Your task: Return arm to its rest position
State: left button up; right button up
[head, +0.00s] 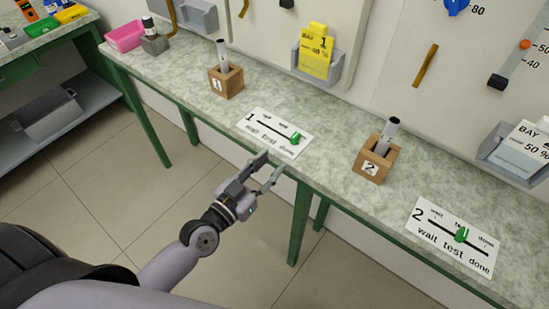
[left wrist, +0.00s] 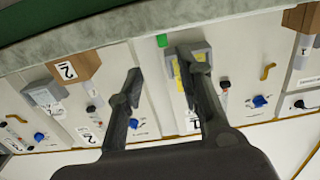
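My left gripper (head: 266,174) is in the head view, in front of the counter's front edge, just below the card marked 1 (head: 275,132). Its two fingers are spread apart with nothing between them. In the left wrist view the same gripper (left wrist: 160,65) also shows open and empty, with the wall panels beyond it. My left arm reaches in from the lower left of the head view. My right gripper is in neither view.
The green-legged counter (head: 330,150) holds wooden block 1 (head: 226,82) and wooden block 2 (head: 375,160), each with a grey rod upright in it. Card 2 (head: 455,238) lies at the right. A pink tray (head: 125,36) is at the far left. Open floor lies before the counter.

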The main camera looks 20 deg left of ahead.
pick_arm(q)
jog(key=shift+f, duration=0.15)
dwell(0.3)
jog(key=s+a+f+g+y, duration=0.1)
jog(key=s+a+f+g, duration=0.15)
jog(key=f, duration=0.85)
jog(key=s+a+f+n+g+y, duration=0.15)
jog(key=s+f, duration=0.25)
jog(key=f, duration=0.7)
jog(key=s+a+f+m+g+y, duration=0.1)
jog(key=s+a+f+g, duration=0.15)
jog(key=f, duration=0.85)
jog(key=s+a+f+g+y, duration=0.1)
jog(key=s+f+g, duration=0.3)
jog(key=s+f, duration=0.5)
jog(key=s+a+f+n+g+y, duration=0.1)
jog(key=s+f+g, duration=0.4)
jog(key=s, duration=1.5)
notch_tip(320, 180, down, 5)
jog(key=shift+r+y, duration=0.1)
jog(key=shift+y, duration=0.25)
jog(key=shift+w+g, duration=0.1)
jog(key=shift+g, duration=0.15)
